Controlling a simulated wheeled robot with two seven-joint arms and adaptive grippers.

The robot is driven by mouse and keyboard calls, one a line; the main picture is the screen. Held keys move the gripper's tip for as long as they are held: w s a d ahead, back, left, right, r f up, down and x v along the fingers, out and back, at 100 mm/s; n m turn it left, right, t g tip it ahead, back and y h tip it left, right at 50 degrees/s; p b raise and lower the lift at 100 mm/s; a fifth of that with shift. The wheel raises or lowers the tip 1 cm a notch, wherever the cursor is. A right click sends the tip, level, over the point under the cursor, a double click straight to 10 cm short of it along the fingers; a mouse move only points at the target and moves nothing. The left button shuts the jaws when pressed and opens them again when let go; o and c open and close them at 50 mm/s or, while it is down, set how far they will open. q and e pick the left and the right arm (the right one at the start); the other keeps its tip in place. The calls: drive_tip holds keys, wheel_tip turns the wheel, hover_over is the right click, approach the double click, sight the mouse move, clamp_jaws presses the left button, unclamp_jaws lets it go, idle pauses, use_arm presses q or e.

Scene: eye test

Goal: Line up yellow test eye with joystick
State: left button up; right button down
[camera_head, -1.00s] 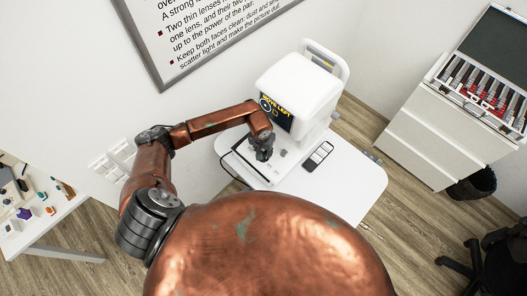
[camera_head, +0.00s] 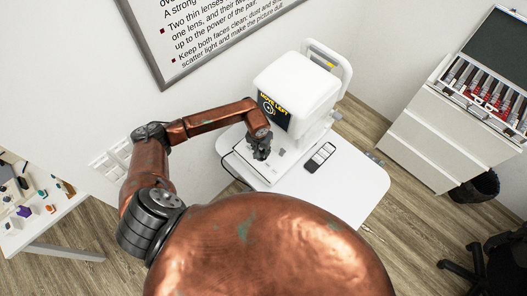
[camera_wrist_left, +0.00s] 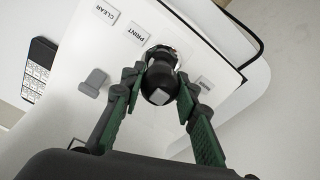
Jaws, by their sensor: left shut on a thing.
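The white eye-test machine (camera_head: 292,84) stands on a white table (camera_head: 345,190). Its dark screen (camera_head: 274,110) shows yellow letters that read "MOVE LEFT". Below them are a pale ring and a small yellow mark, close together or overlapping; the detail is too small to tell. My left gripper (camera_head: 261,152) is over the machine's base, in front of the screen. In the left wrist view its green-padded fingers (camera_wrist_left: 158,92) are shut around the black joystick knob (camera_wrist_left: 158,82), one on each side. The joystick's lower part is mostly hidden. My right gripper is not in view.
A grey knob (camera_wrist_left: 93,82) and buttons labelled PRINT (camera_wrist_left: 137,33) and CLEAR (camera_wrist_left: 106,11) are beside the joystick. A keypad device (camera_head: 319,157) lies on the table to the right. A white drawer cabinet (camera_head: 440,130) stands at the right, a poster (camera_head: 215,40) behind.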

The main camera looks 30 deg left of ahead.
use_arm(q)
drive_tip(key=shift+a, duration=0.3)
drive_tip(key=shift+a+b, duration=0.35)
drive_tip(key=shift+a, duration=0.1)
drive_tip(key=o, duration=1.2)
drive_tip(key=shift+o, duration=0.2)
drive_tip(key=shift+r, duration=0.1)
wheel_tip(320, 180, up, 12)
drive_tip(key=s, duration=0.1)
drive_tip(key=shift+s, duration=0.25)
